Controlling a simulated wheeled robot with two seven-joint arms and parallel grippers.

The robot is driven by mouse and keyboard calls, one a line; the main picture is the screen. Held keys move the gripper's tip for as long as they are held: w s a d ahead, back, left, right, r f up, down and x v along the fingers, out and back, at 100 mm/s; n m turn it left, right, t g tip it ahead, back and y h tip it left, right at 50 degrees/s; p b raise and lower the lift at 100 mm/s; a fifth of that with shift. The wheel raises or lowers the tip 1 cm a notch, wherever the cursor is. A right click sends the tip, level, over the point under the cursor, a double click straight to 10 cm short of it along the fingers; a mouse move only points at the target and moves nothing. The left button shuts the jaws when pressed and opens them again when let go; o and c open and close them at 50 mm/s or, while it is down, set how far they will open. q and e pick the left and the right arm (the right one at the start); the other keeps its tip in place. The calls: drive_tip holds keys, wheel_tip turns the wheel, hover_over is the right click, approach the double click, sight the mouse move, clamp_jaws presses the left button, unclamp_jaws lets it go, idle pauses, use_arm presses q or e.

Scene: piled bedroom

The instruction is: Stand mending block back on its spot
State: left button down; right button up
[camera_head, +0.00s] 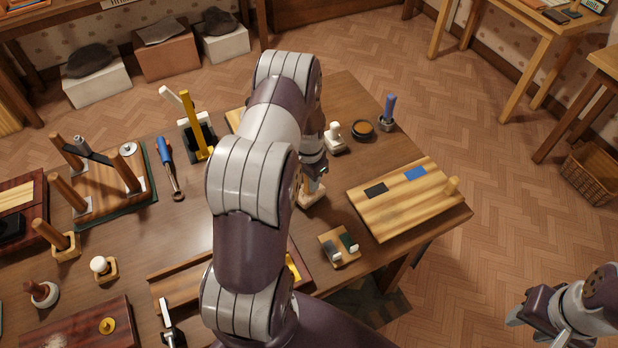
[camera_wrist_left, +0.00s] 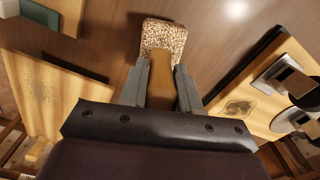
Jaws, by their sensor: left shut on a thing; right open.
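My left gripper (camera_head: 314,178) is shut on the wooden handle (camera_wrist_left: 161,88) of a block with a speckled, cork-like body (camera_wrist_left: 163,38), which I take to be the mending block. In the left wrist view the handle lies between both fingers (camera_wrist_left: 161,90), with the speckled body beyond the fingertips. In the head view the pale block (camera_head: 313,193) shows just below the gripper, over the table; I cannot tell whether it touches the top. My arm hides part of the table. My right gripper (camera_head: 530,312) is open and empty, off the table at the lower right.
A striped board (camera_head: 400,212) with dark and blue patches lies right of the held block. A small wooden stand (camera_head: 339,247) is in front. A white-based stamp (camera_head: 335,140), a round tin (camera_head: 362,130) and a blue-handled tool (camera_head: 388,112) stand behind. The left side is crowded.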

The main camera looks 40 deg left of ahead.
use_arm(q)
drive_tip(key=shift+f+b, duration=0.75)
drive_tip(key=shift+f, duration=0.25)
drive_tip(key=c, duration=0.7)
unclamp_jaws()
drive_tip(key=shift+c, duration=0.2)
wheel_tip(320, 180, up, 8)
drive_tip(key=p, duration=0.6)
drive_tip(key=shift+r, duration=0.2)
drive_tip(key=shift+f, duration=0.1)
